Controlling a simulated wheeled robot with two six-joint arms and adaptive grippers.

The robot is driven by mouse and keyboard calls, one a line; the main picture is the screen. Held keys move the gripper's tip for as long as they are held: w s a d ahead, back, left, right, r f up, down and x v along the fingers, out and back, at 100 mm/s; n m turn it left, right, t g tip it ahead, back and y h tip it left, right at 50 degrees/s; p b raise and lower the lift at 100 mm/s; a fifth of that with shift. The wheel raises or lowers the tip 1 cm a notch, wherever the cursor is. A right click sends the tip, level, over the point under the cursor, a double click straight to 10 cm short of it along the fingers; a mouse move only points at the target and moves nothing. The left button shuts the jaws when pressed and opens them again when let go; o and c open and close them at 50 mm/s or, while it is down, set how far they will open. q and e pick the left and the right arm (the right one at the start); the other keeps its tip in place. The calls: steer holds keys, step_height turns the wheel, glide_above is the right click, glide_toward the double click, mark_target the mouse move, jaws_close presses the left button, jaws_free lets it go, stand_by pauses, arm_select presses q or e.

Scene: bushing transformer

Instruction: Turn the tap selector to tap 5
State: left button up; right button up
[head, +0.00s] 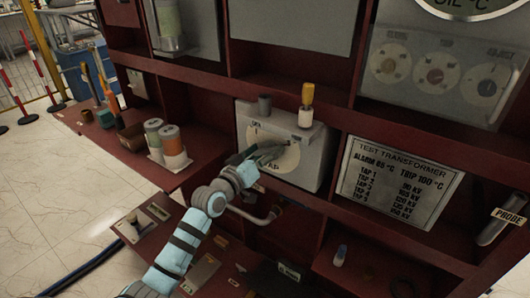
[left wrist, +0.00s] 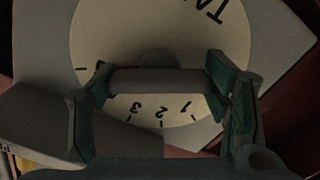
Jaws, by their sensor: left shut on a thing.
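The tap selector is a grey box (head: 312,150) with a round cream dial (head: 289,161) on its front. The dial fills much of the left wrist view (left wrist: 135,35), with the numbers 1, 2 and 3 and part of the word TAP readable. A dark bar-shaped handle (left wrist: 155,82) crosses the dial. My left gripper (head: 264,155) reaches the dial from the lower left. In the left wrist view its two green-grey fingers (left wrist: 158,76) close on the two ends of the handle. Which tap the handle points to is hidden. My right gripper is not in view.
A test transformer plate (head: 398,182) lists taps and voltages to the right. Two capped jars (head: 163,140) stand on the left shelf. Red cabinet walls border the box.

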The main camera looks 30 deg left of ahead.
arm_select(q)
steer(key=o, duration=1.2)
steer(key=shift+c, duration=0.2)
steer(key=s+a, duration=0.1)
steer(key=s, duration=1.1)
steer(key=shift+a, duration=0.3)
